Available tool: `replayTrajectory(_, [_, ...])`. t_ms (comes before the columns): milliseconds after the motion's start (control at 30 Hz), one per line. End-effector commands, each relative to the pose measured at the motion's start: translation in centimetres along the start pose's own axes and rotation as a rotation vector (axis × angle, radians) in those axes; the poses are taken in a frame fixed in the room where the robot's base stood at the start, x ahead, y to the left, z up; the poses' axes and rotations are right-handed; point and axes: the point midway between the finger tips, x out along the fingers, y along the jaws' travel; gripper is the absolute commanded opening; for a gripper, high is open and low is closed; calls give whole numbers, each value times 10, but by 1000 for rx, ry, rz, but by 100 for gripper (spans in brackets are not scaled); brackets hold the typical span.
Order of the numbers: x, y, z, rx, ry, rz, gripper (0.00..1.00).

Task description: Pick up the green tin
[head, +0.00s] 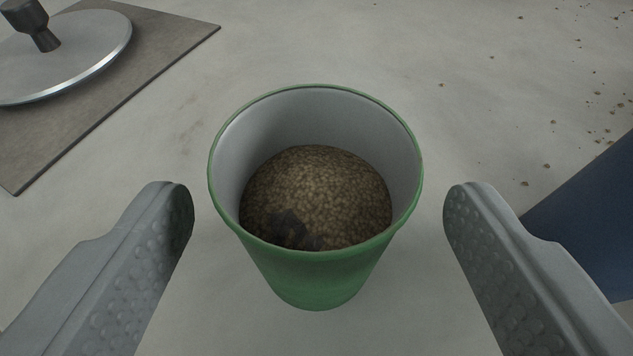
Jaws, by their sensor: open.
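The green tin (318,277) stands upright on the bench in the middle of the head view. It is open at the top, pale inside, and partly filled with brown grainy stuff that has a dark patch at its near side. My gripper (318,212) is open, with one grey finger to the left of the tin and one to the right. There is a visible gap between each finger and the tin, and neither touches it. The tin's far outer side is hidden.
A brown mat (172,38) lies at the upper left, with a round metal lid (75,62) with a dark knob on it. A dark blue object (592,220) is at the right edge, close behind the right finger. Crumbs dot the bench (450,50) at the upper right.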

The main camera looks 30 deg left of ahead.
Motion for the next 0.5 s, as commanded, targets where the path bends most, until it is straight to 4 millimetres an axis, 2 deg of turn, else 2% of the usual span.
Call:
replayTrajectory(167, [11, -1, 1, 1, -1, -2, 74])
replayTrajectory(500, [50, -1, 2, 1, -1, -2, 74])
